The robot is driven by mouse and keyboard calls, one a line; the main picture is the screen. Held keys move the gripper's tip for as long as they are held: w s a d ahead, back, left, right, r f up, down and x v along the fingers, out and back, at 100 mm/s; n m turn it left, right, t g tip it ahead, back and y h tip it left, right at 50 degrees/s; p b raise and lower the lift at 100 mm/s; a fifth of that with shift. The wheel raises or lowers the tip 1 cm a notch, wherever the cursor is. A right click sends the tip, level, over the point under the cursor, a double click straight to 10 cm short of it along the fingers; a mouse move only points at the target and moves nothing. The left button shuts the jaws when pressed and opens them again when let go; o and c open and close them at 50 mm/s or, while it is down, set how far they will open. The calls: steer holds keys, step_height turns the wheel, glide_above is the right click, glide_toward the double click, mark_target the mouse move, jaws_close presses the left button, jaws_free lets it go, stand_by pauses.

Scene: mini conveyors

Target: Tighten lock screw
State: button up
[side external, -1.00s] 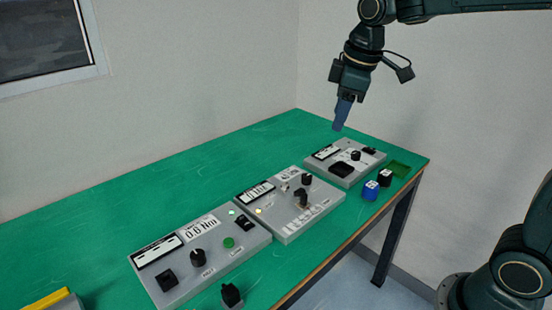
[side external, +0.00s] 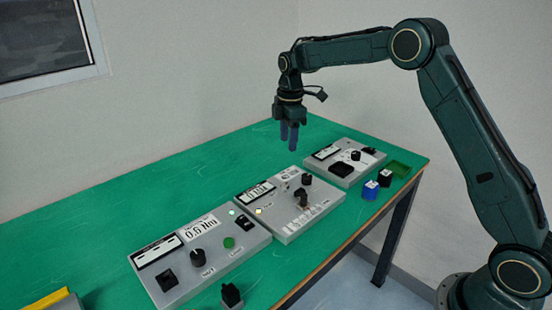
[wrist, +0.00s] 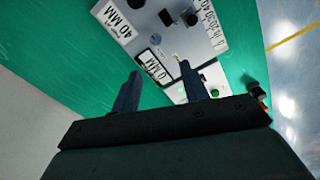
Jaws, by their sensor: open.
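My gripper (side external: 288,142) points down above the back edge of the middle grey panel (side external: 272,226); its two blue fingers are apart and empty. In the wrist view the gripper (wrist: 160,72) shows both fingertips, with the panel beyond them. The panel carries a black knob (side external: 307,179), a dark lever or slider (side external: 301,196) over a printed scale, a black-and-white display (side external: 256,192) and a lit yellowish lamp (side external: 259,211). Small metallic parts (side external: 285,187) sit near the knob; I cannot tell which one is the lock screw. Nothing touches the gripper.
A smaller panel (side external: 325,165) stands at the back right.

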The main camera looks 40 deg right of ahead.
mark_target(285, 184)
steer(key=f, duration=0.1)
steer(key=w, duration=0.1)
steer(key=f, duration=0.1)
steer(key=shift+w+d+f+n, duration=0.2)
steer(key=shift+d+f+n, duration=0.1)
steer(key=shift+n, duration=0.1)
steer(key=shift+a+f, duration=0.1)
steer(key=shift+f, duration=6.75)
steer(key=shift+c, duration=0.3)
jaws_close()
